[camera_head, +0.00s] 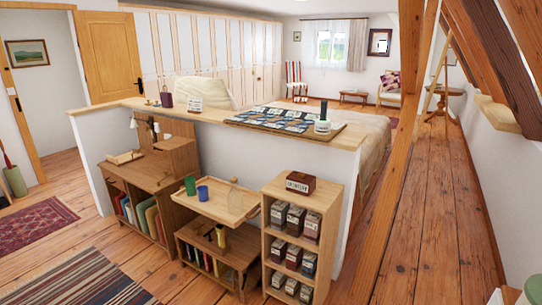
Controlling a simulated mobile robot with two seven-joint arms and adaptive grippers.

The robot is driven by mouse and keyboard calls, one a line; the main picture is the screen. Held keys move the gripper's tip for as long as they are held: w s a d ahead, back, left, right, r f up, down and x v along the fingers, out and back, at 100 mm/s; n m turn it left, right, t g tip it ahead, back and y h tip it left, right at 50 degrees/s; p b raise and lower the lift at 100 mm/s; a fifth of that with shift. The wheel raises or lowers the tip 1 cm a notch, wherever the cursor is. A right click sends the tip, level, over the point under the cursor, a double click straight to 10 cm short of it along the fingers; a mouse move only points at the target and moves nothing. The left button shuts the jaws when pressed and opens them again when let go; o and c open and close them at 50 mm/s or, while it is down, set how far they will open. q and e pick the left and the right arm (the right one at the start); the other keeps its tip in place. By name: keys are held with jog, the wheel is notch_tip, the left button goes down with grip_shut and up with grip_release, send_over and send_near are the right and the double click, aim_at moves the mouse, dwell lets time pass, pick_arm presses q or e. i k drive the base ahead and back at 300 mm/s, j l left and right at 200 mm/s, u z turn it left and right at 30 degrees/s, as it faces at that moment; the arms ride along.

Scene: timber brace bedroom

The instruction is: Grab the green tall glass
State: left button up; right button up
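The green tall glass (190,186) is a small green cup-like vessel, standing upright at the left end of a light wooden tray-like top (238,214). A blue cup (203,193) stands close to its right, slightly nearer to me. A clear, thin-looking item (234,190) is farther right on the same top; its shape is hard to make out. Neither of my grippers is in view, so nothing shows near the green glass.
A half-height wall with a wooden ledge (345,139) runs behind the tray. A cabinet (150,182) stands left, a shelf of boxes (322,200) right. A timber post (385,200) rises farther right. Wooden floor is open at right (435,190); rugs (80,280) lie at left.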

aim_at(191, 187)
jog(key=i+j+z, duration=0.35)
jog(key=j, duration=0.25)
jog(key=i+j+z, duration=0.2)
jog(key=j, duration=0.15)
jog(key=i+j+z, duration=0.1)
jog(key=j, duration=0.25)
jog(key=i+j, duration=0.15)
jog(key=j, duration=0.2)
jog(key=i+j+z, duration=0.15)
jog(key=j, duration=0.2)
jog(key=i+j, duration=0.15)
jog(key=j, duration=0.3)
jog(key=i+j, duration=0.1)
jog(key=j, duration=0.3)
jog(key=i+j, duration=0.15)
jog(key=j, duration=0.3)
jog(key=i+j, duration=0.1)
jog(key=j, duration=0.35)
jog(key=i+j, duration=0.15)
jog(key=j, duration=0.25)
jog(key=i+j+z, duration=0.1)
jog(key=j, duration=0.35)
jog(key=i+j, duration=0.15)
jog(key=j, duration=0.3)
